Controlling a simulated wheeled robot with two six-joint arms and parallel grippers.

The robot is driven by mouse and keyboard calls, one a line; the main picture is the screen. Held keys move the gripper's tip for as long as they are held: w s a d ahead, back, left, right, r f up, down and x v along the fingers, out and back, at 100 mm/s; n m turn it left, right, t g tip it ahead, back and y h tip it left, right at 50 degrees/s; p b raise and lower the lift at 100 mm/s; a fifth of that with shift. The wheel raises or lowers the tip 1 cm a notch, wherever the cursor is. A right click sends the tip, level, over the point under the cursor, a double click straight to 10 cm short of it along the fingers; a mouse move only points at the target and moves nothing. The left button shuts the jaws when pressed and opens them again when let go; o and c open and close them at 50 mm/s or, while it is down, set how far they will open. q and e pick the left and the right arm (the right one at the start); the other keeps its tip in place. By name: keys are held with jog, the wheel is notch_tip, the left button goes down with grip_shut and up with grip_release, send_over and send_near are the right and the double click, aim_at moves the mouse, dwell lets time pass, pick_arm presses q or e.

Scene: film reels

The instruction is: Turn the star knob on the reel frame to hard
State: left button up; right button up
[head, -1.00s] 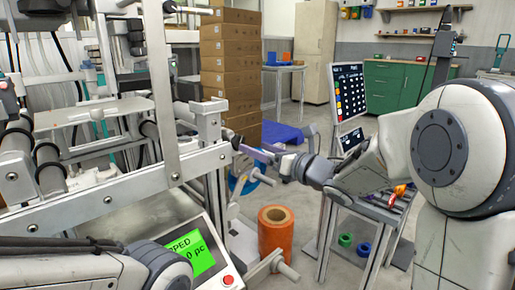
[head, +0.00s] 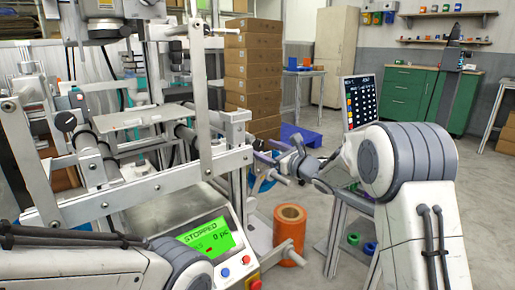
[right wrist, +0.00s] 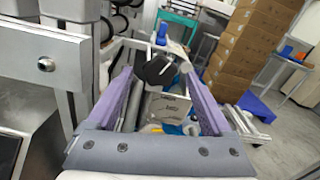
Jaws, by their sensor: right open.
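The black star knob (right wrist: 158,70) shows in the right wrist view, beyond and between the fingertips of my right gripper. It sits at the end of the grey reel frame; in the head view it is a small dark shape at the right end of the frame (head: 150,187), largely masked. My right gripper (right wrist: 158,78) has its purple fingers spread, one on each side of the knob in the picture; I cannot tell whether they touch it. In the head view this gripper (head: 268,158) is beside the frame end. A pale plate with small text, unreadable, is below the knob. My left gripper is out of view.
A control panel (head: 205,240) reads STOPPED, with blue and red buttons. An orange roll (head: 290,235) stands on the floor below my right gripper. A box stack (head: 252,80) is behind. A small stand with a dark chart (head: 362,101) is near my right arm.

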aim_at(260, 146)
jog(key=shift+x, duration=1.8)
grip_shut()
jog(key=shift+m+b, duration=0.75)
jog(key=shift+m, duration=1.45)
grip_release()
